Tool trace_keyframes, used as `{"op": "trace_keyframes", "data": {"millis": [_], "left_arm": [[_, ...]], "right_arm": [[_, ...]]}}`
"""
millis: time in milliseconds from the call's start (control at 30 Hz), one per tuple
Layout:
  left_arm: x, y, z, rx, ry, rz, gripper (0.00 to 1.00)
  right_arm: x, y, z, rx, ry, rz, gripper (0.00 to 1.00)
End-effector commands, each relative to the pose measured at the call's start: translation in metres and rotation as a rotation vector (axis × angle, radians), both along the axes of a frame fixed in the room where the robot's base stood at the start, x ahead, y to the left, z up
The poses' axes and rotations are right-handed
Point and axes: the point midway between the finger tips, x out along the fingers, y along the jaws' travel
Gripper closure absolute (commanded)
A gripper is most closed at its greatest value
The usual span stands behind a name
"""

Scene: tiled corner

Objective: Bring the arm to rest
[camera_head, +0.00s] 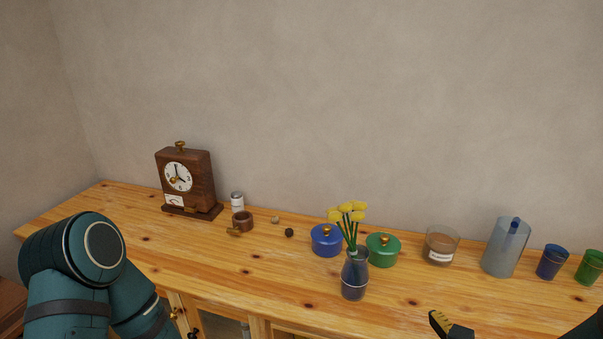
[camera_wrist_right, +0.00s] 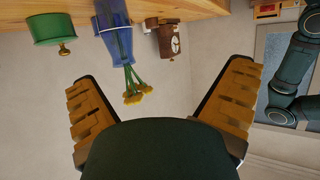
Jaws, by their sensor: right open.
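My right gripper (camera_wrist_right: 163,120) is open and empty in the wrist view, its two ribbed fingers wide apart. In the head view only a fingertip of my right gripper (camera_head: 450,326) shows at the bottom edge, in front of the cabinet top. My left arm (camera_head: 85,270) is bent at the lower left of the head view; its gripper is out of view. A glass vase (camera_head: 355,276) with yellow flowers (camera_head: 347,212) stands upright near the front edge. In the wrist view the vase (camera_wrist_right: 116,38) appears upside down beyond the fingers, apart from them.
A wooden cabinet top (camera_head: 270,265) carries a clock (camera_head: 187,180), a wooden mug (camera_head: 242,219), a blue pot (camera_head: 326,240), a green pot (camera_head: 382,250), a candle glass (camera_head: 440,245), a pitcher (camera_head: 505,247), a blue cup (camera_head: 551,262) and a green cup (camera_head: 590,268). A wall stands behind.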

Motion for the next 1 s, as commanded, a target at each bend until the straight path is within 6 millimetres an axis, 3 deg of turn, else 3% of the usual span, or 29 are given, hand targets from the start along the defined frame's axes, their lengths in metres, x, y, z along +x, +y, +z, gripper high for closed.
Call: {"op": "trace_keyframes", "data": {"millis": [233,433,567,700,900,1000], "left_arm": [[0.000,0.000,0.000,0.000,-0.001,0.000,0.53],[0.000,0.000,0.000,0.000,0.000,0.000,0.53],[0.000,0.000,0.000,0.000,0.000,0.000,0.53],[0.000,0.000,0.000,0.000,0.000,0.000,0.53],[0.000,0.000,0.000,0.000,0.000,0.000,0.53],[0.000,0.000,0.000,0.000,0.000,0.000,0.53]], "right_arm": [[0.025,0.020,-0.054,0.006,0.204,-0.178,0.00],[0.022,0.044,-0.112,-0.003,0.460,-0.332,0.00],[0.002,0.067,-0.153,-0.018,0.676,-0.428,0.00],[-0.032,0.094,-0.189,-0.037,0.913,-0.514,0.00],[-0.072,0.120,-0.212,-0.057,1.136,-0.584,0.00],[-0.081,0.125,-0.216,-0.061,1.182,-0.599,0.00]]}}
